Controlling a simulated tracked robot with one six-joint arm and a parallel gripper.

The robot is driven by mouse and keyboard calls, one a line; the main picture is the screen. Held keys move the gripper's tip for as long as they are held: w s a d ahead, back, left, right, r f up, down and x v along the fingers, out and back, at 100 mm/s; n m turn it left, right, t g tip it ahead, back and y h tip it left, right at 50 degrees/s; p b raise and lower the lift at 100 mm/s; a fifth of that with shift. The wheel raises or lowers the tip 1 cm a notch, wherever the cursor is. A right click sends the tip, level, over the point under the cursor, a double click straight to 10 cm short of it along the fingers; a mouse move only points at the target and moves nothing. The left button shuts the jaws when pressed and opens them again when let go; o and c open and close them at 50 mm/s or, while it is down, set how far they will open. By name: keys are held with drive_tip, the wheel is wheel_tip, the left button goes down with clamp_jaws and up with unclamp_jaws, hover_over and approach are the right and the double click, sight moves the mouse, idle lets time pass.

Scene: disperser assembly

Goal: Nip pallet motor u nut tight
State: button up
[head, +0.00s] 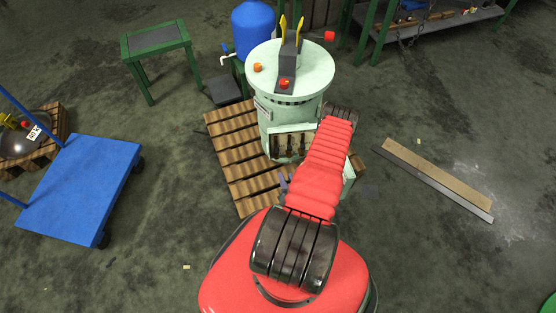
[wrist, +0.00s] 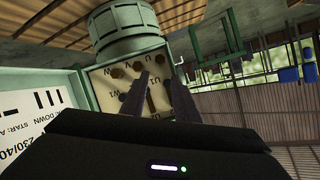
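In the wrist view the motor's open pale green terminal box (wrist: 101,80) shows a cream inside with dark round terminals and letters such as U1 and W1. Whether a fingertip touches a terminal cannot be told. The green round motor body (wrist: 125,28) is just above the box.
A printed wiring plate (wrist: 35,120) is left of the box in the wrist view. A blue cart (head: 85,180) is at left, and a plank and metal bar (head: 430,175) lie on the right floor.

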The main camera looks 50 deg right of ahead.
sight(277, 158)
drive_tip(key=shift+n, duration=0.3)
drive_tip(key=shift+d, duration=0.1)
drive_tip(key=x, duration=1.3)
drive_tip(key=shift+w+d+f, duration=0.15)
drive_tip(key=shift+w, duration=0.15)
drive_tip(key=shift+c, duration=0.4)
clamp_jaws()
